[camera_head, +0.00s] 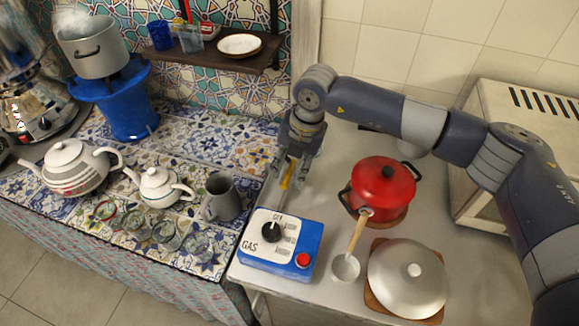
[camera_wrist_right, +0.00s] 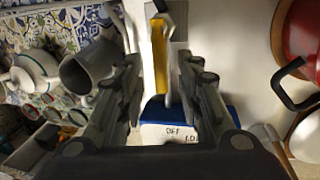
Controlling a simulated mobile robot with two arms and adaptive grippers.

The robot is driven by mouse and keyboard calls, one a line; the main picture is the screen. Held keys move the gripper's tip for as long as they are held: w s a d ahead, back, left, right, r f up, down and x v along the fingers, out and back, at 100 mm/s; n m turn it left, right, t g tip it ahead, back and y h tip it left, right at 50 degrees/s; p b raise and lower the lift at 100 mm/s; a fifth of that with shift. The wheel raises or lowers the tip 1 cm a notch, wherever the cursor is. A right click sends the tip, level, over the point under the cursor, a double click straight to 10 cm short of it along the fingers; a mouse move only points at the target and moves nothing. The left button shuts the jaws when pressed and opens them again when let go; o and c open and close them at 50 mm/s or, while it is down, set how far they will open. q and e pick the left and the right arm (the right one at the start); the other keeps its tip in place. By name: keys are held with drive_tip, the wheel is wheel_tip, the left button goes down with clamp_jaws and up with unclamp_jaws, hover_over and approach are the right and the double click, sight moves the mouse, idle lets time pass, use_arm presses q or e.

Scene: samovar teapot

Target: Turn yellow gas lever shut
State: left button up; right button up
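The yellow gas lever (camera_head: 287,177) shows below my right gripper in the head view, partly hidden by its fingers. In the right wrist view the yellow lever (camera_wrist_right: 160,58) is upright in the picture, beside a grey metal pipe. My right gripper (camera_head: 294,172) points down at it from above. In the right wrist view its fingers (camera_wrist_right: 160,75) are open, one to each side of the lever, with gaps on both sides. The blue and white gas box (camera_head: 305,238) with a black knob (camera_head: 271,231) stands just in front. My left gripper is not in view.
A red pot (camera_head: 383,188) stands right of the lever, its dark handle (camera_wrist_right: 292,92) showing in the wrist view. A grey mug (camera_head: 222,198) is to the left. A ladle (camera_head: 346,268) and a metal lid (camera_head: 407,279) lie in front right.

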drive_tip(key=shift+a+f, duration=0.15)
drive_tip(key=shift+f, duration=0.65)
clamp_jaws()
